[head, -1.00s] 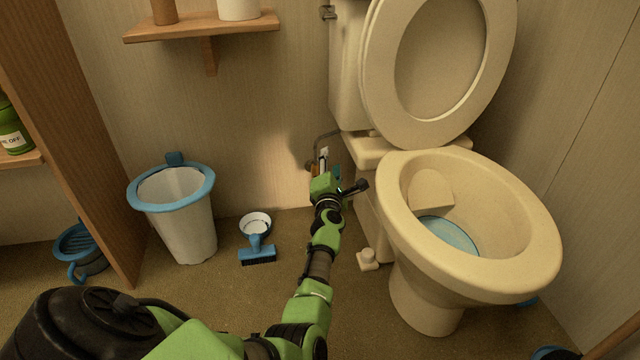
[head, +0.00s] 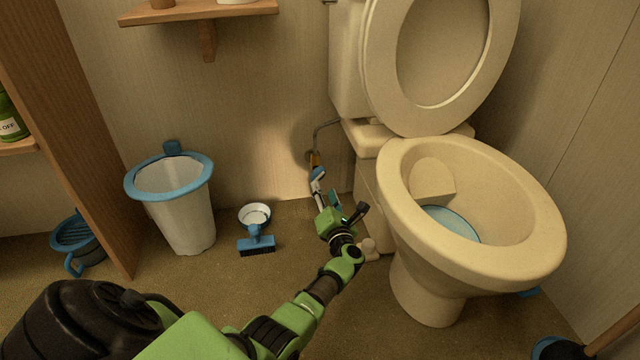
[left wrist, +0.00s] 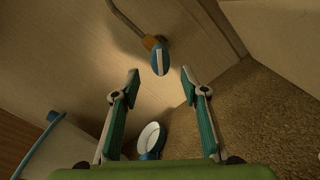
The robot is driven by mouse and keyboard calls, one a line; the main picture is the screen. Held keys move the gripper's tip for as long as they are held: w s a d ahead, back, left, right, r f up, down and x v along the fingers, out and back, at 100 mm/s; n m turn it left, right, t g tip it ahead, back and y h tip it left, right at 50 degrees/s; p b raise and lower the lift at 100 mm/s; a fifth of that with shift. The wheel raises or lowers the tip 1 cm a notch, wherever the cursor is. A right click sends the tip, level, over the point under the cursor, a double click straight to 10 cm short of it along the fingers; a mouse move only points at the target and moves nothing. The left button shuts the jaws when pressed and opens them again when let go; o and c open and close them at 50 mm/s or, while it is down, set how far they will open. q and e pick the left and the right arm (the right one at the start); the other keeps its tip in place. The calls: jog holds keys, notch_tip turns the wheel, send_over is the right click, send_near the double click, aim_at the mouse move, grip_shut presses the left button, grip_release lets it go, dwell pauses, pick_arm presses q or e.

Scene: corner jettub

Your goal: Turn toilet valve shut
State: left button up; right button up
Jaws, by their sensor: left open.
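The toilet valve shows low on the back wall, left of the toilet (head: 400,190). It has a brass body (head: 315,159) on a thin bent supply pipe (head: 318,133) and a blue and white oval handle (head: 318,174). In the left wrist view the valve handle (left wrist: 160,61) is just beyond the fingertips, roughly centred between them. My left gripper (head: 327,191) is open and empty, in front of and slightly below the valve, apart from it. Its two fingers (left wrist: 160,79) stand wide in the left wrist view. My right gripper is not in view.
A white bin with a blue rim (head: 187,220) stands left against the wall. A blue brush (head: 256,244) and a white round dish (head: 254,214) lie on the floor between bin and arm. The toilet base is close on the gripper's right. A wooden shelf (head: 198,11) hangs above.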

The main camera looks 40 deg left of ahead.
aim_at(319, 176)
pick_arm(q)
jog(key=b+x, duration=0.3)
jog(key=x, duration=0.3)
jog(key=shift+w+a+f, duration=0.1)
jog(key=shift+w+f, duration=0.05)
jog(key=shift+w+a+b, duration=0.35)
jog(key=shift+a+b, duration=0.1)
jog(key=c, duration=1.1)
